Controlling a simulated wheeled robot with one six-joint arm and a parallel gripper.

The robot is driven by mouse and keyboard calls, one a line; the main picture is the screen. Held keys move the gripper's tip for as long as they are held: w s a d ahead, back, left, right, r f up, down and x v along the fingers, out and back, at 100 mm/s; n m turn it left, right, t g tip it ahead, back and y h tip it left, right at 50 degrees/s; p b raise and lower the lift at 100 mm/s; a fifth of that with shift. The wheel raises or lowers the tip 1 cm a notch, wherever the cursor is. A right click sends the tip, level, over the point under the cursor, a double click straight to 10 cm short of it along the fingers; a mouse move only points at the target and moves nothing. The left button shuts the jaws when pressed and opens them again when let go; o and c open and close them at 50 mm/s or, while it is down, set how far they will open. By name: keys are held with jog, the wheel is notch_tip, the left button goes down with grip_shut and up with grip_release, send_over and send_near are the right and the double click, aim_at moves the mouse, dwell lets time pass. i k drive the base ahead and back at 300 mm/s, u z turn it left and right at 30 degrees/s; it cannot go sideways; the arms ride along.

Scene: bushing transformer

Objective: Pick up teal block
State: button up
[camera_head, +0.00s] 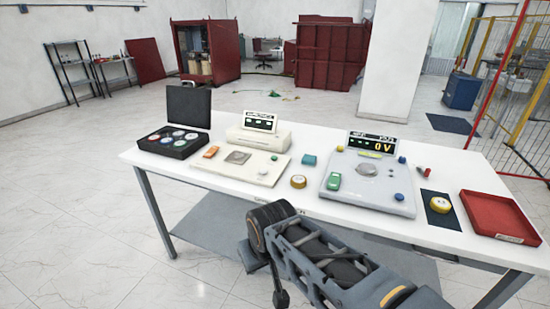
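The teal block (309,160) lies on the white table (290,205), between the cream device on the left and the grey-white device with the 0V display on the right. It looks small and box-shaped, and nothing covers it. My arm rises from the lower right to a dark joint at the table's front edge, below and left of the block. No gripper fingers can be made out; the end of my arm seems hidden below and behind its links.
The cream device (258,160) and the voltage device (367,180) flank the block. A yellow-topped roll (298,181) sits in front of it. A black case (174,140) with discs stands left; a red tray (498,216) and another roll (440,204) lie right.

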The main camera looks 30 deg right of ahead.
aim_at(308, 160)
jog(key=u, duration=0.2)
jog(key=i, duration=0.8)
jog(key=z, duration=0.9)
jog(key=i, duration=0.55)
jog(key=z, duration=0.6)
